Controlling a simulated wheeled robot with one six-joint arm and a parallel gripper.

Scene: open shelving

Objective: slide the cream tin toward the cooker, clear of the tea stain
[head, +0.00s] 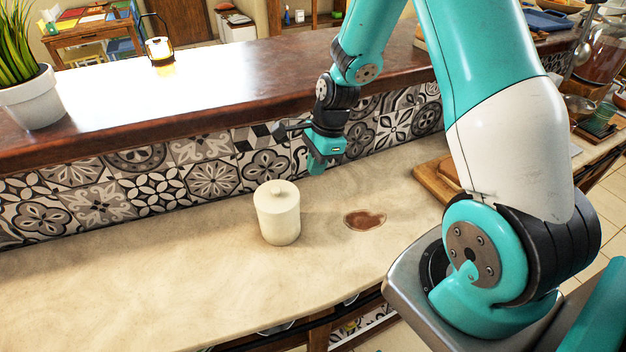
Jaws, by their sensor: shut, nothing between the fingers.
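The cream tin (278,215), a lidded cylinder with a small knob, stands upright on the pale counter (150,270). The brown tea stain (365,220) lies on the counter to the right of the tin, with bare counter between them. My gripper (316,169) is shut and empty, pointing down behind and to the right of the tin, near the tiled wall. It looks apart from the tin; its exact height above the counter is hard to tell. I cannot make out a cooker in this view.
A patterned tile wall (211,180) with a dark raised ledge (250,95) runs behind the counter. A wooden board (437,183) lies to the right of the stain. A potted plant (32,100) and a lantern (160,50) stand on the ledge. The counter left of the tin is clear.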

